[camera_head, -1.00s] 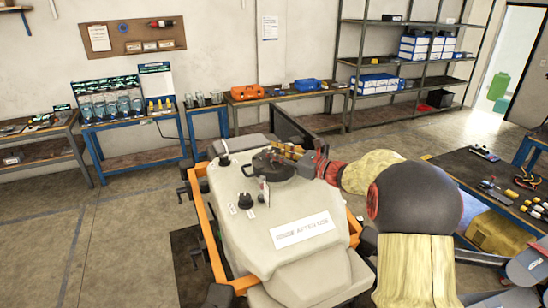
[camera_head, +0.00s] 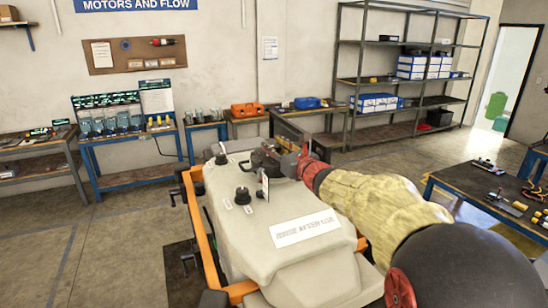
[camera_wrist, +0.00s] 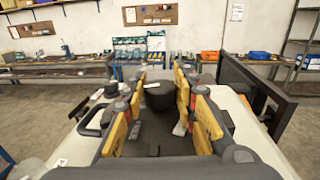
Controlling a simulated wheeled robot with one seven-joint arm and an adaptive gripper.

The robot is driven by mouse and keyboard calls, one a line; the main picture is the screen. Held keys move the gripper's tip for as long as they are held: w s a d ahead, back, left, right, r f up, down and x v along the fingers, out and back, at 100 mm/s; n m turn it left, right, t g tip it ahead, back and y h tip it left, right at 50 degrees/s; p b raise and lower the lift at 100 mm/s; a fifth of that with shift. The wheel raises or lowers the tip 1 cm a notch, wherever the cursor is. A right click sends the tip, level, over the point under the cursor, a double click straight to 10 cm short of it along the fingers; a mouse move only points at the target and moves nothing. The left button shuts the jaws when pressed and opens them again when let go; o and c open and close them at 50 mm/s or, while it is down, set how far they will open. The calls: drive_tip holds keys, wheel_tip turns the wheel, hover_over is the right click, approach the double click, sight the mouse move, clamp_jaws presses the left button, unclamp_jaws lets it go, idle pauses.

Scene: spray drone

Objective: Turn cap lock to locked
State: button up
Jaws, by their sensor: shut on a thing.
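The spray drone's pale tank (camera_head: 285,215) stands in the middle of the head view. Its large black cap (camera_head: 261,157) sits on the far part of the top, partly hidden by my gripper (camera_head: 280,156), which reaches it from the right. In the wrist view, the two yellow-padded fingers of my gripper (camera_wrist: 160,84) are on either side of a round black knob (camera_wrist: 158,97) on the cap and are shut on it. The exact contact and any lock marking cannot be made out.
Two small black knobs (camera_head: 242,195) (camera_head: 221,158) and a hanging white tag (camera_head: 265,186) are close to the cap. An orange frame (camera_head: 203,240) runs along the tank's left. A tool table (camera_head: 495,190) is at right.

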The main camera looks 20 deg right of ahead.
drive_tip(key=shift+a+f+m+h+b, duration=0.15)
drive_tip(key=shift+m+h+b, duration=0.55)
drive_tip(key=shift+b, duration=2.3)
drive_tip(key=shift+d+f+m+h+b, duration=0.15)
drive_tip(key=shift+m+h+b, duration=0.55)
drive_tip(key=shift+b, duration=2.25)
drive_tip(key=h+b, duration=0.1)
drive_tip(key=b, duration=0.2)
drive_tip(key=shift+r+h, duration=0.15)
drive_tip(key=shift+h, duration=0.15)
drive_tip(key=shift+r+h+b, duration=0.2)
drive_tip(key=shift+h+b, duration=0.1)
drive_tip(key=shift+b, duration=0.45)
drive_tip(key=o, duration=1.2)
drive_tip(key=shift+c, duration=0.2)
drive_tip(key=shift+s, duration=0.1)
drive_tip(key=s+a, duration=0.2)
drive_tip(key=s, duration=0.9)
drive_tip(key=shift+s+a, duration=0.15)
drive_tip(key=shift+s, duration=0.15)
